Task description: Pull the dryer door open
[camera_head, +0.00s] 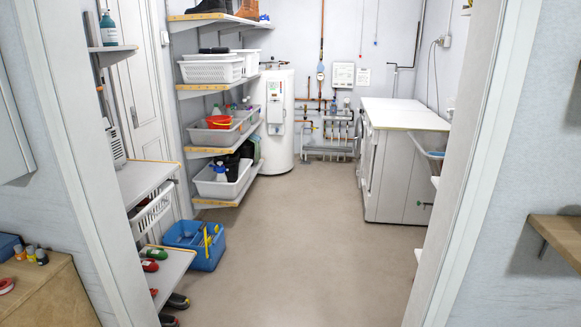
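A white box-shaped appliance (400,182), which may be the dryer, stands at the right side of the room beyond the doorway. A pale worktop (404,114) lies over it. Its front (367,150) faces left and shows only at a steep angle, so I cannot make out the door clearly or tell whether it is open. Neither of my grippers is in view.
A door frame (462,170) bounds the opening. Beige floor (300,240) runs clear through the middle. Left are loaded shelves (222,143) and a blue crate (207,262) on the floor. A white tank (278,140) stands at the back.

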